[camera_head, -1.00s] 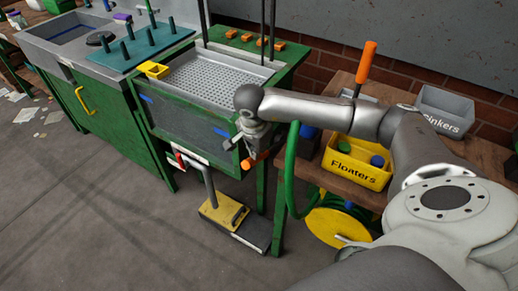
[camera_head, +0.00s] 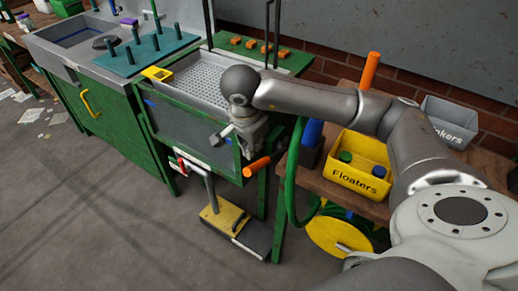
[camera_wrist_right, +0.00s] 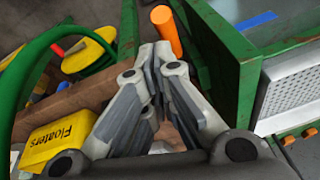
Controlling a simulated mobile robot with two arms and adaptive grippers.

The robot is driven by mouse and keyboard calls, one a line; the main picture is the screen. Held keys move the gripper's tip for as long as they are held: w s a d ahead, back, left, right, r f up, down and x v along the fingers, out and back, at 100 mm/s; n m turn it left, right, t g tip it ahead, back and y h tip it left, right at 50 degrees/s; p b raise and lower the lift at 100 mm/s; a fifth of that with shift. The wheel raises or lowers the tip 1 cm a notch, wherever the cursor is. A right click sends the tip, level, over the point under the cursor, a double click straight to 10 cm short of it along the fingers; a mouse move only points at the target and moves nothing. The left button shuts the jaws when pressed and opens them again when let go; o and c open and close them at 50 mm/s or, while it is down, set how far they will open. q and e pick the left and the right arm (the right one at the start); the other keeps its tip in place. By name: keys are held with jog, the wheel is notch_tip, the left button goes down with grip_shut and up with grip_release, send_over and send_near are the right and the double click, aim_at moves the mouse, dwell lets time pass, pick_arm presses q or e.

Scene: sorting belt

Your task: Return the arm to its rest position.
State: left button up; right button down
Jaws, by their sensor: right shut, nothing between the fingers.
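My right arm reaches in from the right in the head view and bends down at the wrist. My right gripper (camera_head: 217,139) hangs in front of the green-framed tank, over its right front corner. Its fingers are shut and hold nothing, which also shows in the right wrist view (camera_wrist_right: 157,50). My left gripper is not in view.
The green-framed tank (camera_head: 185,128) has a perforated grey tray (camera_head: 205,82). An orange handle (camera_head: 257,166) is close to the gripper. A yellow Floaters bin (camera_head: 361,177) and a grey Sinkers bin (camera_head: 450,125) stand on a wooden bench right. A green hose (camera_head: 292,185) hangs between.

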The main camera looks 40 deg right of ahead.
jog(key=shift+s+a+r, duration=0.25)
jog(key=shift+s+r, duration=0.1)
jog(key=shift+r, duration=0.2)
